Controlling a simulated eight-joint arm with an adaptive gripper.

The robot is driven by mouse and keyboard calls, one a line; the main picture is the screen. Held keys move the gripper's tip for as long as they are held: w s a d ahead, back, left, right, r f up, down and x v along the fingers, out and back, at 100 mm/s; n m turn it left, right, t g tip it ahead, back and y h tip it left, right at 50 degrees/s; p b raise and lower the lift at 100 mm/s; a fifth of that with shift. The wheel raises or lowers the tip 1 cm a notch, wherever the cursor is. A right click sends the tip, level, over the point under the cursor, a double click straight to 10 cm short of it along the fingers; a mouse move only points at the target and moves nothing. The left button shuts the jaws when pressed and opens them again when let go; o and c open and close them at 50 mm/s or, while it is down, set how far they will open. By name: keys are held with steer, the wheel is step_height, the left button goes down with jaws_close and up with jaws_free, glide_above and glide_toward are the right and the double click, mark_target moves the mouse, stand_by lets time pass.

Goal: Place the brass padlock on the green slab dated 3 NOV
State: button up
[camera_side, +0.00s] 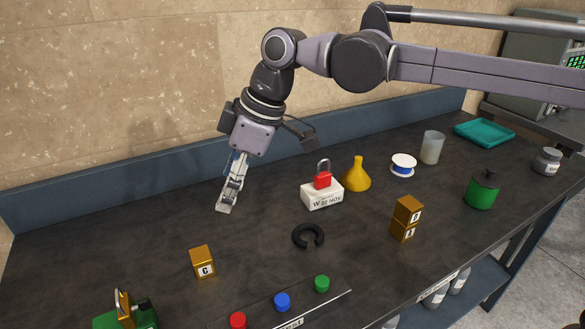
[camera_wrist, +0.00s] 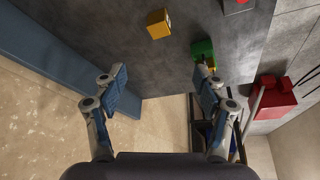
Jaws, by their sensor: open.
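A green slab (camera_side: 108,321) sits at the bottom left of the side view, cut off by the frame edge. A brass-coloured piece (camera_side: 123,303), possibly the brass padlock, stands on or against it beside a dark part. No date can be read there. In the wrist view a green block (camera_wrist: 203,48) with a small yellow piece (camera_wrist: 210,64) shows near the right finger; it is likely the same pair. A red padlock (camera_side: 322,180) stands on a white slab (camera_side: 322,198) marked W and a NOV date. My gripper (camera_side: 229,205) is open and empty above the bench, left of the white slab.
A brass C cube (camera_side: 202,262) stands in front of my gripper. The bench's back left is clear.

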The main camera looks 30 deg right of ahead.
steer(key=s+d+m+t+h, duration=0.1)
steer(key=s+d+m, duration=0.15)
steer(key=d, duration=0.75)
steer(key=s+d+m+t, duration=0.2)
steer(key=d+m, duration=0.2)
steer(key=d, duration=0.6)
steer(key=s+d+f+m+t+h, duration=0.1)
steer(key=s+d+f+m, duration=0.2)
steer(key=s+d+f, duration=0.2)
steer(key=s+d+f+m+h, duration=0.2)
steer(key=s+d+f+m, duration=0.1)
steer(key=s+d+f, duration=0.2)
steer(key=s+d, duration=0.2)
steer(key=d, duration=0.2)
steer(key=shift+d+f+t, duration=0.3)
steer(key=shift+d+t, duration=0.1)
steer(key=shift+w+m, duration=0.1)
steer(key=shift+m, duration=0.15)
